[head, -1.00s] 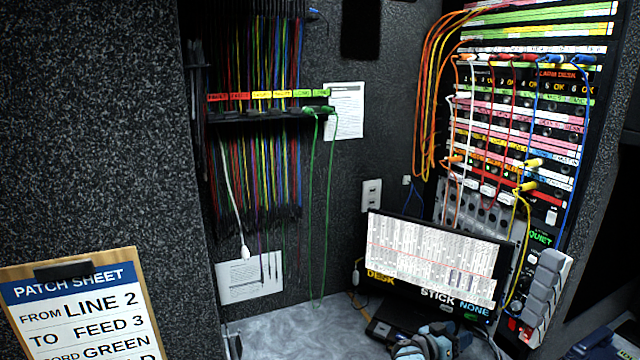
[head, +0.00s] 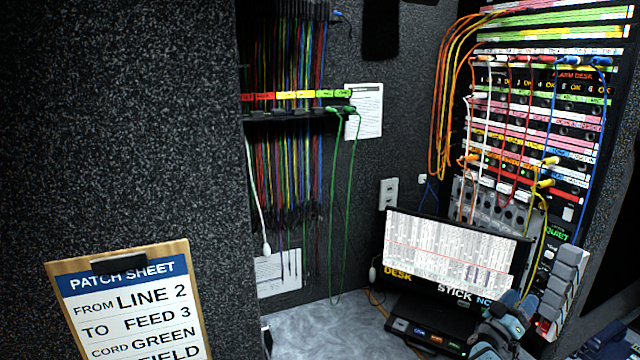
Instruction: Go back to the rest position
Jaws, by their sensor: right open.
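My right gripper (head: 512,312) shows at the lower right, in front of the right end of the monitor and its stand. It is blue and grey, and its jaws are open. I see nothing held between them. Part of its lower body is cut off by the bottom edge. My left gripper is not in view. A green cord (head: 348,210) hangs in a loop from the cord rack, away from the gripper.
The monitor (head: 450,258) stands on the grey counter (head: 325,330) below the patch bay (head: 540,110). Grey blocks (head: 565,285) stand right of the gripper. A patch sheet clipboard (head: 140,310) is at lower left. The cord rack (head: 290,115) hangs on the wall. The counter's left part is clear.

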